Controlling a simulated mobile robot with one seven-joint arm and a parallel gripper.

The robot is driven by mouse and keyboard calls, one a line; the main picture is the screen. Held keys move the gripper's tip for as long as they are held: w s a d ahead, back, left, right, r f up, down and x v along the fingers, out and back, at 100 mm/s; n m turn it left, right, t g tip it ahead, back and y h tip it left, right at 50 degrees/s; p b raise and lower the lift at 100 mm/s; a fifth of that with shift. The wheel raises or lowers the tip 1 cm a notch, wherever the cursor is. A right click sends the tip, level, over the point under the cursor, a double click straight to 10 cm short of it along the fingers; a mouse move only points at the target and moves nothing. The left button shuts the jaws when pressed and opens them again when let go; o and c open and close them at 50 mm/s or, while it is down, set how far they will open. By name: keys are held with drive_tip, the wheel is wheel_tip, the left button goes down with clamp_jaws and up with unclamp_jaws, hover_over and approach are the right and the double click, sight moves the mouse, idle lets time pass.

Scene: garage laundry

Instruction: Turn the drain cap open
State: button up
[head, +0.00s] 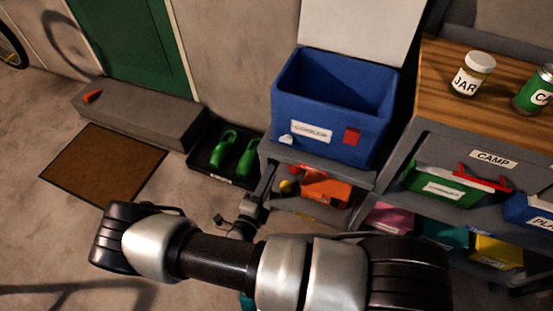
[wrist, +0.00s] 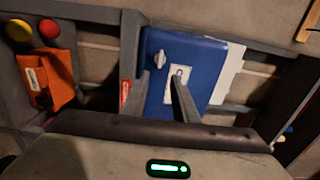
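A blue bin (head: 325,84) stands open on top of a grey shelf unit. The pale drain cap (head: 287,139) is low on the left of its front face, beside a white label. In the wrist view the pale cap (wrist: 160,59) shows near the left side of the blue surface (wrist: 213,62), ahead of my fingers. My gripper (wrist: 160,76) is open with nothing seen between its fingers, and the right finger partly overlaps the label. The cap appears apart from the fingers; the exact gap cannot be told. In the head view my arm hides most of the gripper.
An orange container (head: 325,188) sits on the shelf below the bin. A wooden worktop (head: 442,82) with a jar (head: 473,74) and a green can (head: 535,91) stands to the right. Green shoes on a black tray (head: 203,163) lie left of the shelf. Floor around the brown mat (head: 103,166) is clear.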

drive_tip(key=v, duration=0.5)
idle(0.4)
drive_tip(key=s+d+r+n+g+y, duration=0.1)
drive_tip(key=d+r+n+g, duration=0.4)
drive_tip(key=r+n, duration=0.6)
drive_tip(key=s+d+r+n+g+y, duration=0.1)
drive_tip(key=s+d+r+n+g, duration=0.1)
drive_tip(key=d+r+n+g, duration=0.65)
drive_tip(key=s+d+r+n+g+y, duration=0.1)
drive_tip(key=d+r+n+g, duration=0.15)
drive_tip(key=r+n, duration=1.1)
drive_tip(key=s+r+m+t+y+p, duration=0.2)
drive_tip(key=r+m+p, duration=0.3)
drive_tip(key=r+p, duration=0.6)
drive_tip(key=s+d+r+m+t+y+p, duration=0.1)
drive_tip(key=r+m+p, duration=0.4)
drive_tip(key=r+p, duration=0.6)
wheel_tip(320, 180, up, 10)
drive_tip(key=shift+s+d+f+m+t+y, duration=0.15)
drive_tip(key=shift+s+d+m+t+y, duration=0.25)
drive_tip(key=shift+s+t, duration=0.55)
